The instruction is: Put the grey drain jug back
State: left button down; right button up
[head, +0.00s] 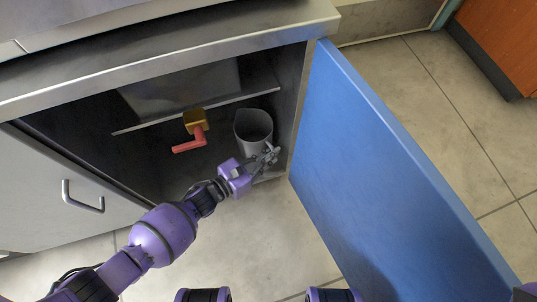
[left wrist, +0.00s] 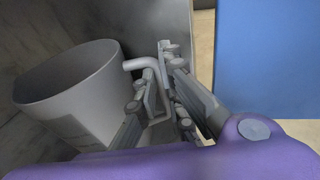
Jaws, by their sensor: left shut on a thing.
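The grey drain jug (head: 253,127) stands inside the open lower cabinet, near its right side wall. In the left wrist view the jug (left wrist: 75,92) shows its open top and a bent handle (left wrist: 142,63). My left gripper (head: 270,156) reaches in from the front, at the jug's near right side. In the left wrist view the gripper (left wrist: 160,90) is shut on the jug's handle, and the fingers hide part of it. I cannot tell whether the jug's base touches the cabinet floor. My right gripper does not show.
A red-handled brass valve (head: 196,130) hangs left of the jug, below a metal box. The blue door (head: 385,170) stands open on the right. A closed grey door (head: 70,195) is on the left. The cabinet's top edge (head: 180,55) overhangs the opening.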

pick_arm(q)
jog(key=shift+f, duration=0.15)
jog(key=c, duration=1.9)
grip_release()
jog(key=shift+o, duration=0.2)
jog(key=p+v, duration=0.4)
jog(key=v, duration=0.8)
